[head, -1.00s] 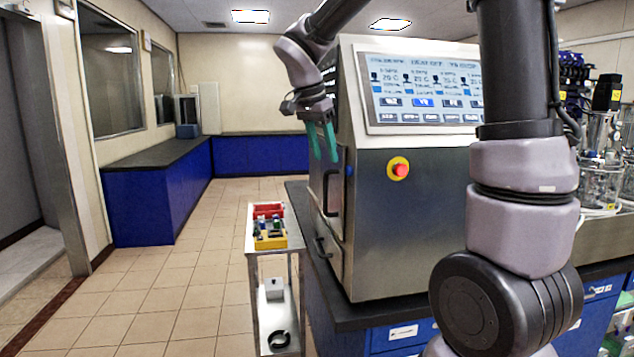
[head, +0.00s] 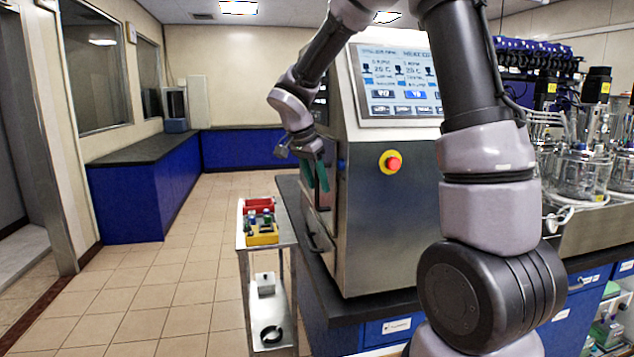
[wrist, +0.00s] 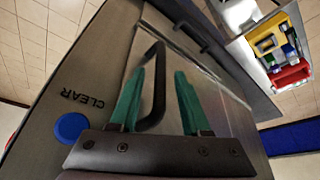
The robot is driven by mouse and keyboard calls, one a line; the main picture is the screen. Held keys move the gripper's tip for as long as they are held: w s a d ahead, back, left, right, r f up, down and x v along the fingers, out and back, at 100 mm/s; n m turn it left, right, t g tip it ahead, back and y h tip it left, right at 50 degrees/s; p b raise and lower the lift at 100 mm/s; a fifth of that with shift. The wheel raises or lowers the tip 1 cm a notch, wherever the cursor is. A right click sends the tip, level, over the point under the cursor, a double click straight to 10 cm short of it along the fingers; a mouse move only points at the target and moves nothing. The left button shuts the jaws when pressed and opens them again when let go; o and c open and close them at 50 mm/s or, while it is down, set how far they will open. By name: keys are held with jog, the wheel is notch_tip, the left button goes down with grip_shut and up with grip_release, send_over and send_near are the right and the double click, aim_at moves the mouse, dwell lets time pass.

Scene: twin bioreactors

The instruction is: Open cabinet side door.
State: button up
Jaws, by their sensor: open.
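The cabinet (head: 385,225) is a large grey metal unit with a screen on its sloped front. Its side door (wrist: 185,68) is on the left side and looks shut. My gripper (head: 316,188) is at that side, fingers pointing down in the head view. Its two green fingers (wrist: 160,85) are open in the wrist view. A black bar handle (wrist: 158,90) on the door appears between them, closer to the left finger. I cannot tell whether they touch. In the head view my gripper partly hides this handle.
A second black handle (wrist: 190,32) is farther along the cabinet side. A blue button (wrist: 70,127) marked CLEAR is beside the door. A steel cart (head: 243,240) with a yellow bin (head: 262,239) and red bin (head: 259,204) stands left of the cabinet. The floor beyond is clear.

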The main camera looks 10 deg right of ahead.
jog(key=shift+c, duration=0.4)
grip_shut()
dwell(1.1)
